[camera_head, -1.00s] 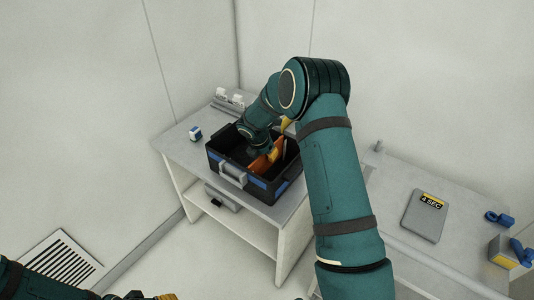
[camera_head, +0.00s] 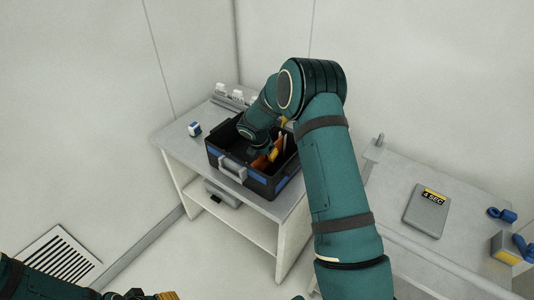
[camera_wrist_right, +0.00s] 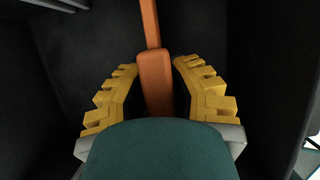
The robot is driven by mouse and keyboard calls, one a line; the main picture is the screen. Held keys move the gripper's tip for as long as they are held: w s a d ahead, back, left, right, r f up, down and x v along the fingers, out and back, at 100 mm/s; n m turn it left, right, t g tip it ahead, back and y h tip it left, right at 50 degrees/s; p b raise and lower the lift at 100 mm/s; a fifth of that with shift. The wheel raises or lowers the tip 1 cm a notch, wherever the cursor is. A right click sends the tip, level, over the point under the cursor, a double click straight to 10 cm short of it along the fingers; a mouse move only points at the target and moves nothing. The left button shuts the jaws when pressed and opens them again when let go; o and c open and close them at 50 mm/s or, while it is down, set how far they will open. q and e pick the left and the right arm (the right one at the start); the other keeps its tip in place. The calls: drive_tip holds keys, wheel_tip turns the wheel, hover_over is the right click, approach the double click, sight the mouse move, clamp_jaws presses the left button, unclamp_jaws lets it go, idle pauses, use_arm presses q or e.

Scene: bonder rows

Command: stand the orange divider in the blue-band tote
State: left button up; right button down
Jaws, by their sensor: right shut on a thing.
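The blue-band tote (camera_head: 262,187) is a black open box with blue strips and a grey front handle, standing on a white bench. The orange divider (camera_head: 262,161) is inside it, partly hidden by the arm and the tote wall. My right gripper (camera_head: 272,153) reaches into the tote. In the right wrist view, its yellow fingers (camera_wrist_right: 156,68) lie on both sides of the orange divider (camera_wrist_right: 152,80), shut on it. Whether the divider touches the tote floor is hidden. My left gripper (camera_head: 152,296) is cut off at the bottom left edge; its fingers are unclear.
A small blue-and-white item (camera_head: 195,129) lies left of the tote, and several white items on a grey holder (camera_head: 228,98) stand behind it. A second bench at right bears a grey plate marked "4 SEC" (camera_head: 426,213) and blue parts (camera_head: 502,214). The tote walls surround the gripper closely.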

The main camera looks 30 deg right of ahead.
drive_tip(key=shift+f, duration=0.3)
drive_tip(key=shift+f, duration=0.15)
idle(0.3)
drive_tip(key=c, duration=0.9)
unclamp_jaws()
drive_tip(key=v, duration=1.2)
